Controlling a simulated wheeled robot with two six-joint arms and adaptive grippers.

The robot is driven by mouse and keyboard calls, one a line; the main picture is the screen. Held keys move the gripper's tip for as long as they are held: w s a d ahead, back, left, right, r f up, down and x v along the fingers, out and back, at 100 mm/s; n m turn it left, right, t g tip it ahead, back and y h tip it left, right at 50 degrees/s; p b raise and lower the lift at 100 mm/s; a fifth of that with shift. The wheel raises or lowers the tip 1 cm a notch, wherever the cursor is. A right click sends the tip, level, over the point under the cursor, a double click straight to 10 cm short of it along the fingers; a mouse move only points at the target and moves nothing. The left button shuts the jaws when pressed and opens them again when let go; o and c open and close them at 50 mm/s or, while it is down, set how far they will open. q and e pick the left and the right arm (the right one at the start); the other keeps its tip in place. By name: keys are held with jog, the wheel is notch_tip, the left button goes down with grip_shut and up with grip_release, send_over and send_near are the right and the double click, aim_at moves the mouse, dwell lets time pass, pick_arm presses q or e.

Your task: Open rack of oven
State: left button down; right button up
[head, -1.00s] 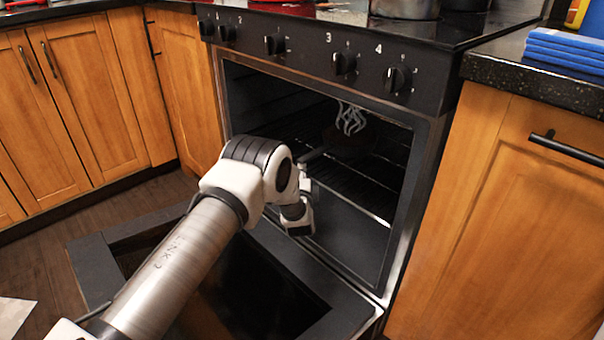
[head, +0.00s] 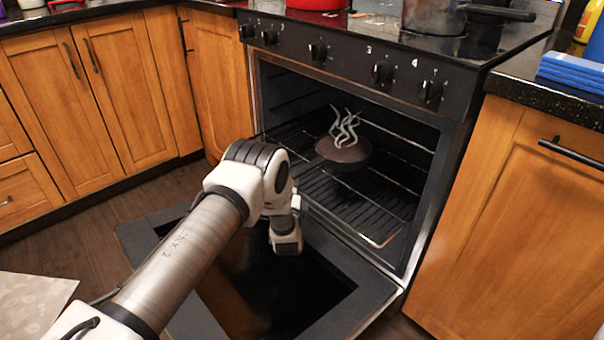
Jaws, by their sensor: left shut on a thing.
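The oven (head: 447,190) stands with its door (head: 365,310) folded down in front. A dark wire rack (head: 362,212) sits inside and reaches forward to around the oven's mouth. A dark round pan (head: 345,152) with wavy grey steam shapes above it rests on the rack. My left gripper (head: 299,203) is at the rack's front left part, above the lowered door, and is shut on the rack. My own wrist hides most of its fingers and the exact contact. My right gripper is not in view.
A pot (head: 434,16) and a red pan (head: 318,4) stand on the stovetop above. Wooden cabinets (head: 90,90) flank the oven. Blue folded cloths (head: 572,72) lie on the right counter. Wooden floor (head: 100,240) is open at the left.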

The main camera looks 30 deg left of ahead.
pick_arm(q)
jog(key=s+a+p, duration=0.2)
jog(key=s+p, duration=0.2)
jog(key=s, duration=0.4)
jog(key=shift+s+a+p, duration=0.15)
jog(key=shift+a+p, duration=0.2)
jog(key=shift+a, duration=0.05)
jog(key=shift+f, duration=0.1)
jog(key=c, duration=1.5)
grip_release()
jog(key=v, duration=1.2)
